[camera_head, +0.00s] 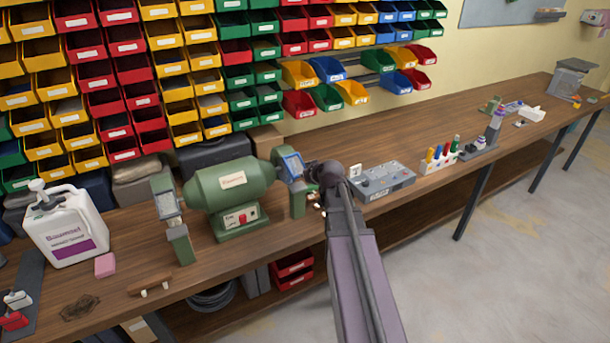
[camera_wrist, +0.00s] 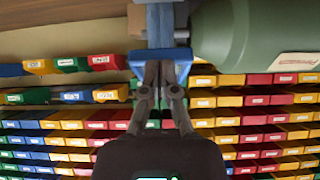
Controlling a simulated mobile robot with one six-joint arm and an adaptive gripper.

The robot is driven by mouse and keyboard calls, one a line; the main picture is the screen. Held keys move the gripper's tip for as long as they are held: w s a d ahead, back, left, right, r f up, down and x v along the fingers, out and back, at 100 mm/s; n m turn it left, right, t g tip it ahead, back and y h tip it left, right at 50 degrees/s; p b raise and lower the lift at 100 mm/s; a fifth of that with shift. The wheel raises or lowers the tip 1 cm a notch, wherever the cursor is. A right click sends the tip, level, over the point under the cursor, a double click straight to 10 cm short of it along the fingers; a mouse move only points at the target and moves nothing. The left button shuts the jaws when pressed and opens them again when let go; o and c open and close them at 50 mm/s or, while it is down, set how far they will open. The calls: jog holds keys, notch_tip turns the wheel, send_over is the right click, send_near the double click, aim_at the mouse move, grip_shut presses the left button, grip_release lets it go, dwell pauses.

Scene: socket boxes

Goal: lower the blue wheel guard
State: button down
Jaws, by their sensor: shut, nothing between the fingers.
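The bench grinder (camera_head: 230,190) is green and stands on the workbench. The blue wheel guard (camera_head: 292,163) is at its right end, tilted, with a pale face. In the wrist view the blue guard (camera_wrist: 160,55) is a flat plate straight ahead at the top centre. My gripper (camera_wrist: 160,68) is shut and empty, its fingertips at the near edge of the guard. Whether they touch it cannot be told. In the head view my arm hides most of the gripper, just right of the guard.
A grey control box (camera_head: 384,181) stands close to the right of my arm. A white jug (camera_head: 65,228), a pink block (camera_head: 105,265) and a wooden-handled item (camera_head: 150,285) are at the left. Coloured bins (camera_head: 120,68) fill the wall behind. The bench beyond the box has free room.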

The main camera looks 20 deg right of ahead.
dwell(0.3)
jog(key=shift+r, duration=0.15)
jog(key=p+v, duration=0.7)
jog(key=v, duration=0.6)
jog(key=shift+s+f, duration=0.25)
dwell(0.3)
jog(key=s+a+f+g, duration=0.4)
jog(key=s+a+g, duration=0.1)
jog(key=a, duration=0.5)
jog(key=s+a+f+g+b, duration=0.1)
jog(key=s+a+f+g, duration=0.4)
jog(key=a, duration=0.5)
jog(key=shift+s+f+m+g+h, duration=0.3)
jog(key=shift+s+m+g+h, duration=0.15)
jog(key=shift+s, duration=0.2)
